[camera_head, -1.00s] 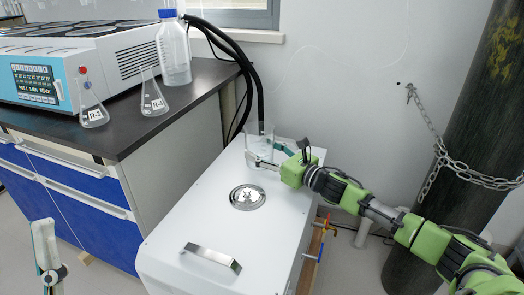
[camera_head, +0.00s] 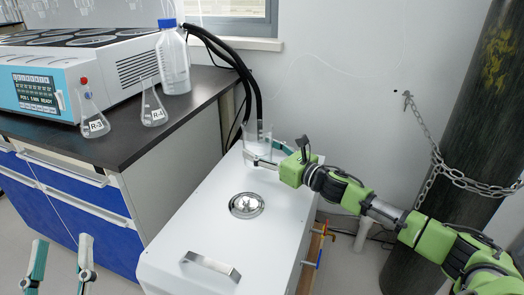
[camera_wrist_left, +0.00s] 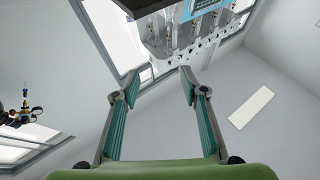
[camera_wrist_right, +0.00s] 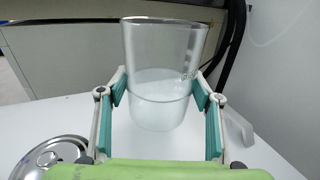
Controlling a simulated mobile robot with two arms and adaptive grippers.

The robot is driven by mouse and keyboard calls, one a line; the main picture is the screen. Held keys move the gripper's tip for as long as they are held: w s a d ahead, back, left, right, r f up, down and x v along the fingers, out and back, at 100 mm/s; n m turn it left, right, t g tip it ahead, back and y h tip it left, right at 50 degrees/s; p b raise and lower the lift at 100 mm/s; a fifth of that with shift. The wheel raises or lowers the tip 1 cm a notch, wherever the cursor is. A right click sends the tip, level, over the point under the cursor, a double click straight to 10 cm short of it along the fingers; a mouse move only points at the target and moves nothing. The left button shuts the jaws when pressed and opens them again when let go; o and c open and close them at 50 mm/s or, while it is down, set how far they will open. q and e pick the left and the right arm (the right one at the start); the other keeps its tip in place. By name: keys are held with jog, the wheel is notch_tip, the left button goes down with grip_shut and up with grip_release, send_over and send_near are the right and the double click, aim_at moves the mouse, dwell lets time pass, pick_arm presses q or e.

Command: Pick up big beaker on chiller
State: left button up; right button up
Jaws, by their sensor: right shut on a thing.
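The big beaker (camera_head: 258,137) is clear glass and stands at the far end of the white chiller (camera_head: 205,225). My right gripper (camera_head: 264,158) reaches it from the right and is shut on it. In the right wrist view the beaker (camera_wrist_right: 162,80) looks upright between the two teal finger pads of my right gripper (camera_wrist_right: 165,105), and its lower part shows between them. I cannot tell whether its base touches the chiller top. My left gripper (camera_head: 60,262) is at the lower left of the head view. It is open and empty, as the left wrist view (camera_wrist_left: 155,90) also shows.
The chiller top has a round metal lid (camera_head: 246,205) and a handle (camera_head: 210,266). A dark bench (camera_head: 130,135) on the left holds flasks R-3 (camera_head: 92,118) and R-4 (camera_head: 153,108), a blue-capped bottle (camera_head: 174,65) and a heater unit (camera_head: 60,75). A chained cylinder (camera_head: 455,130) stands right.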

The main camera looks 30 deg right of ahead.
aim_at(256, 138)
jog(key=s+r, duration=0.1)
jog(key=s+a+r+p, duration=0.1)
jog(key=r, duration=0.1)
jog(key=s+a+r+p, duration=0.1)
jog(key=r, duration=0.1)
jog(key=shift+s+a+r, duration=0.2)
jog(key=shift+a+r, duration=0.05)
pick_arm(q)
jog(key=s+a+f+g+y+p, duration=0.1)
jog(key=f+g, duration=0.4)
jog(key=f, duration=0.5)
jog(key=s+a+f+g+y+p, duration=0.1)
jog(key=s+a+f+g+y, duration=0.1)
jog(key=f+g, duration=0.4)
jog(key=shift+a+f+n+y, duration=0.3)
jog(key=shift+f+y, duration=0.1)
jog(key=shift+f, duration=1.95)
pick_arm(e)
jog(key=s+a+r, duration=0.4)
jog(key=s+a, duration=0.1)
jog(key=s, duration=0.2)
jog(key=shift+a, duration=0.15)
